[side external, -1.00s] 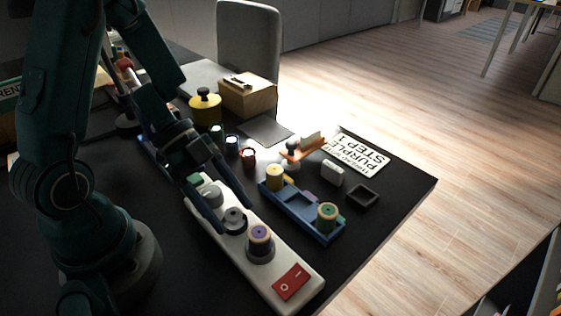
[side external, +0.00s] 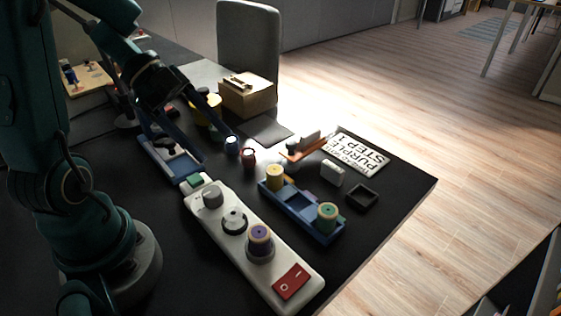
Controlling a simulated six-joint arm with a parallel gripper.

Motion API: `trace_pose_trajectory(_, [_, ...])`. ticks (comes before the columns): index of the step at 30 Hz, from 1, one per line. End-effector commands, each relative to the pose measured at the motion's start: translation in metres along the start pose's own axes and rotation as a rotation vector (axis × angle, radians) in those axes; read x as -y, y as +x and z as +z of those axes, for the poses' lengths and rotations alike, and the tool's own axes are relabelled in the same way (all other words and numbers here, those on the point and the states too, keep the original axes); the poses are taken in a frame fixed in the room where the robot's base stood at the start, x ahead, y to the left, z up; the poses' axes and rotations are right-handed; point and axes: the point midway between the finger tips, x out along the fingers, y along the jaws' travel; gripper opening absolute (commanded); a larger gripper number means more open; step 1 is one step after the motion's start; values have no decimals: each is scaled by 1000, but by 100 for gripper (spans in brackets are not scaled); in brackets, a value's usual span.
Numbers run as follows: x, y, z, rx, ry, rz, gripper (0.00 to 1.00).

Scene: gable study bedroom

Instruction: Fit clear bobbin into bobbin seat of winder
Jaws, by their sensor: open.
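The white winder (side external: 213,228) lies on the black table, with a grey knob (side external: 212,196), a purple spool (side external: 260,235) and a red switch (side external: 291,282). Between knob and spool is a round dark seat (side external: 235,221) with a pale centre; I cannot tell whether a clear bobbin sits in it. A small pale bluish bobbin (side external: 232,145) and a reddish-brown one (side external: 249,157) stand beyond the winder. My gripper (side external: 194,143) is open, its fingers spread wide above the area behind the winder. One finger partly covers the bobbin row. Nothing shows between the fingers.
A blue tray (side external: 186,174) lies left of the winder's far end. Another blue tray (side external: 328,238) with yellow and green spools is at right. The front right table is clear.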

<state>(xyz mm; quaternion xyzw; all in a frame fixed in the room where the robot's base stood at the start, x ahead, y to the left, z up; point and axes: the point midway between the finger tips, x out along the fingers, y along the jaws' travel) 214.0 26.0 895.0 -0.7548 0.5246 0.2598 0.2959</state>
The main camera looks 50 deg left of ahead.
Motion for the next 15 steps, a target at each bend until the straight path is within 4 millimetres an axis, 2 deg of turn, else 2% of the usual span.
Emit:
trace_pose_trajectory(2, [37,5,-17,19,56,-193,68])
trace_pose_trajectory(4, [73,2,-34,40,87,-397,68])
trace_pose_trajectory(6, [105,-10,-50,63,83,-599,68])
trace_pose_trajectory(9, [133,-34,-66,101,19,-853,68])
trace_pose_trajectory(12, [141,-59,-71,142,-110,-1048,68])
trace_pose_trajectory(15, [130,-75,-66,187,-297,-1168,68])
